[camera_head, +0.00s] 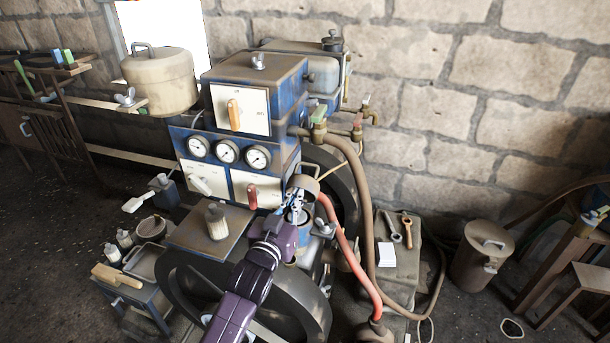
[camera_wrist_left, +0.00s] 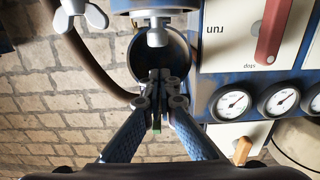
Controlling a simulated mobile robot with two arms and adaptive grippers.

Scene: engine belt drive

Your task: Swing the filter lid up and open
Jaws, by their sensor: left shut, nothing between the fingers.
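The filter lid (camera_head: 303,184) is a round brownish cap at the back of the small filter housing (camera_head: 298,216), right of the red-handled panel. It stands tilted up, away from the housing's top. In the left wrist view the lid (camera_wrist_left: 133,60) shows as a dark round hollow behind the fingers, below a blue part with a pale bolt (camera_wrist_left: 157,36). My left gripper (camera_head: 296,198) is shut and empty, its fingertips in front of the lid; they also show in the wrist view (camera_wrist_left: 160,76). I cannot tell whether they touch it. My right gripper is out of view.
The gauge panel (camera_head: 228,152) and red lever (camera_head: 252,196) stand close on the left. A red hose (camera_head: 345,245) runs close on the right, with a wing nut (camera_head: 325,229) near the filter. A dark wheel (camera_head: 305,295) lies below my arm.

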